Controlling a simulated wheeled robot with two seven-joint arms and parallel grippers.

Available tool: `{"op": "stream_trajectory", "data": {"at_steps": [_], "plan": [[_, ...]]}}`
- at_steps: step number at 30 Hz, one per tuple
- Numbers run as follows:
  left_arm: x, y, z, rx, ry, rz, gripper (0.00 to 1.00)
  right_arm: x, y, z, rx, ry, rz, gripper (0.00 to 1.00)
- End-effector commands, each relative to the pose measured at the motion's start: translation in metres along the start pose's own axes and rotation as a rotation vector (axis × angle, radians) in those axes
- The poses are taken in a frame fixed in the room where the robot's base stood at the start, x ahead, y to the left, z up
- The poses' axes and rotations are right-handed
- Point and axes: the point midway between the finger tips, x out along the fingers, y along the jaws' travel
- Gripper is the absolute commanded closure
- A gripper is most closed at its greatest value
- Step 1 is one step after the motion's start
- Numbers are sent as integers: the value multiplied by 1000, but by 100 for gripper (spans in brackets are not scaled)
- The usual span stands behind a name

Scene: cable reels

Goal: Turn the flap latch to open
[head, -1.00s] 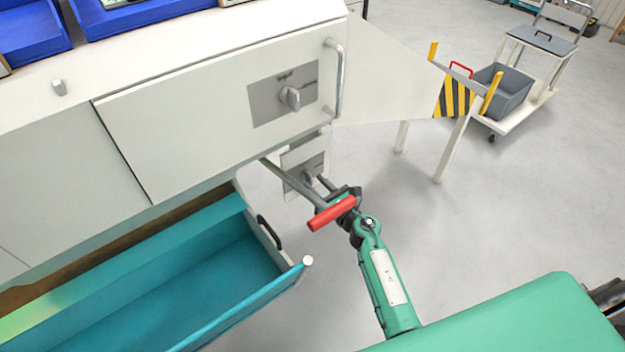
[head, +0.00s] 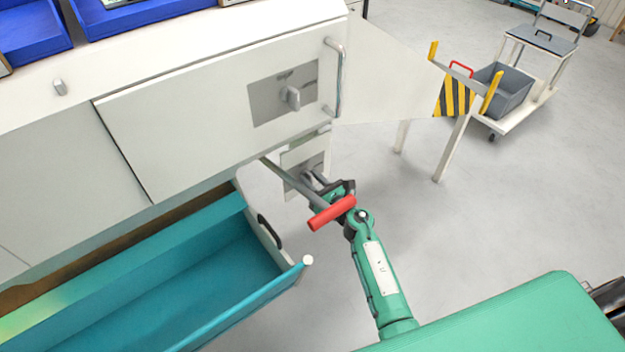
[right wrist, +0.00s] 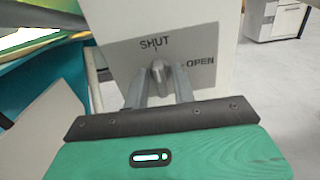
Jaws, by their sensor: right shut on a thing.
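A grey latch plate (head: 292,162) sits on a white panel under the upper flap. In the right wrist view the plate (right wrist: 205,75) is marked SHUT at the top and OPEN at the right. Its metal knob (right wrist: 158,73) points up, toward SHUT. My right gripper (right wrist: 159,84) has one finger on each side of the knob and is shut on it. In the head view the right gripper (head: 318,180) partly hides this knob. A second latch (head: 291,96) is on the upper flap (head: 190,120), with nothing touching it. My left gripper is out of view.
A grey rod with a red handle (head: 332,213) crosses close in front of my right gripper. An open teal drawer (head: 200,290) is at the lower left. A striped stand (head: 455,95) and a trolley with a grey bin (head: 505,92) are at the right. The floor between is clear.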

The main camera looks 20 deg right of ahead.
Motion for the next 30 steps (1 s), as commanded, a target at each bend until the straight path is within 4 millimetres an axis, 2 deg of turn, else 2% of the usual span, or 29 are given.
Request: {"op": "stream_trajectory", "data": {"at_steps": [5,11,30], "plan": [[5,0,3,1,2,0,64,0,0,0,70,2,2,97],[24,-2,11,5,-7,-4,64,0,-1,0,214,3,1,97],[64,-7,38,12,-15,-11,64,0,-3,-2,822,3,0,97]]}}
